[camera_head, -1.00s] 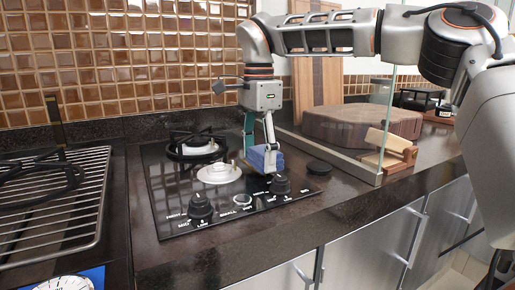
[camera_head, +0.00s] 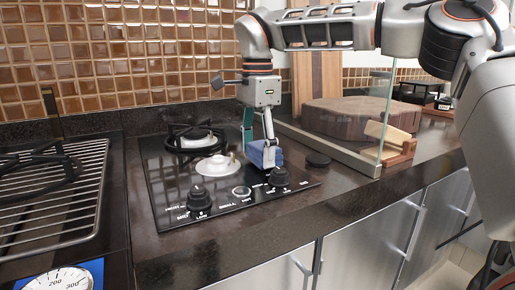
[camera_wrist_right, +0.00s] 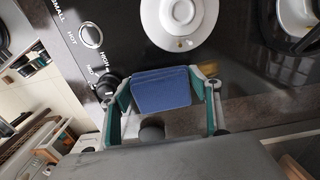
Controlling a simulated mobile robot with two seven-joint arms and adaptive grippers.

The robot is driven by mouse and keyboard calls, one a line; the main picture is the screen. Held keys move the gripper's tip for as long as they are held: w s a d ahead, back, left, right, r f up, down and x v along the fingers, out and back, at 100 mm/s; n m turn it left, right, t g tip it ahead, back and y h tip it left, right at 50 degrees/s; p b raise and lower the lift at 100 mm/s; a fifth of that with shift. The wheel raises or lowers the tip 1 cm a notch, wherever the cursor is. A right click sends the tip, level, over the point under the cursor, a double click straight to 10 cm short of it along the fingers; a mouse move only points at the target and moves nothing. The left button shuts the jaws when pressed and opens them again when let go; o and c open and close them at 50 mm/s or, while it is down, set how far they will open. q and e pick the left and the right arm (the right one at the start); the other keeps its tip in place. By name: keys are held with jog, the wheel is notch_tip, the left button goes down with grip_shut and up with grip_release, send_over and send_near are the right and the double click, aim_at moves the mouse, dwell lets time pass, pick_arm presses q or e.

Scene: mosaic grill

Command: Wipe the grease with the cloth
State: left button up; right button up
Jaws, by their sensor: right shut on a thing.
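The cloth is a folded blue block (camera_head: 264,155) between the fingers of my right gripper (camera_head: 258,148). The gripper points down over the right part of the black hob, behind the right front knob. In the right wrist view the blue cloth (camera_wrist_right: 162,92) sits between the two green-lined fingers (camera_wrist_right: 166,96). A small yellowish-brown patch (camera_wrist_right: 209,69), possibly grease, shows just beside the cloth on the black surface. I cannot tell whether the cloth touches the surface. My left gripper is not in view.
The hob (camera_head: 172,208) has a white burner (camera_head: 217,166) left of the cloth and black knobs (camera_head: 200,195) along its front. A glass panel (camera_head: 382,115) stands to the right, near a round wooden block (camera_head: 350,120). A wire rack (camera_head: 60,215) lies left.

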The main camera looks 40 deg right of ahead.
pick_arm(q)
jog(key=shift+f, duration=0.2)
pick_arm(e)
jog(key=shift+f, duration=0.45)
